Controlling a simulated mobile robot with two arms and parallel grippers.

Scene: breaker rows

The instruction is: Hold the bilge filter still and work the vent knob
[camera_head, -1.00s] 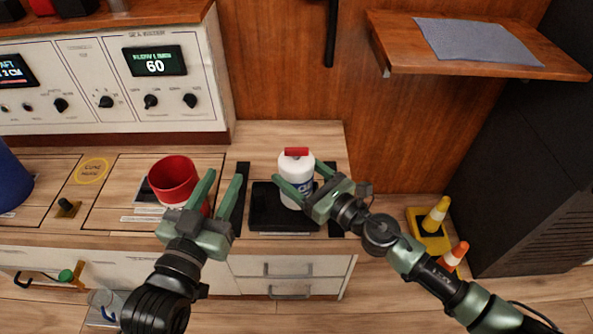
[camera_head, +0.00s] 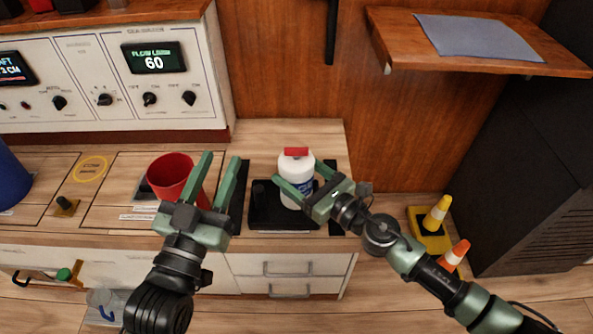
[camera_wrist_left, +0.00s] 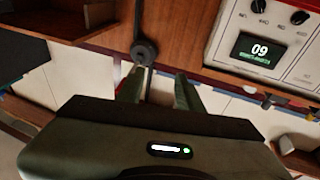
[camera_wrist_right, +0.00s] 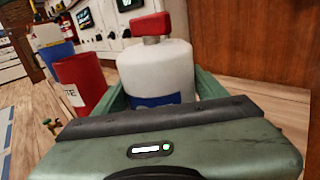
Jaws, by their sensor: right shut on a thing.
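The bilge filter, a white canister (camera_head: 296,172) with a blue label, stands upright on a black base (camera_head: 268,217) on the counter. A red bar-shaped vent knob (camera_head: 296,152) sits on top of it. Both the canister (camera_wrist_right: 157,72) and the knob (camera_wrist_right: 151,24) fill the middle of the right wrist view. My right gripper (camera_head: 300,180) is shut on the canister, one finger on each side, below the knob. My left gripper (camera_head: 222,157) is open and empty, to the left of the filter and apart from it. It partly hides a red cup.
The red cup (camera_head: 168,172) stands behind my left gripper. A blue container (camera_head: 10,178) is at the far left. A control panel (camera_head: 110,85) with dials and screens rises behind the counter. A wooden shelf (camera_head: 395,35) juts out at upper right.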

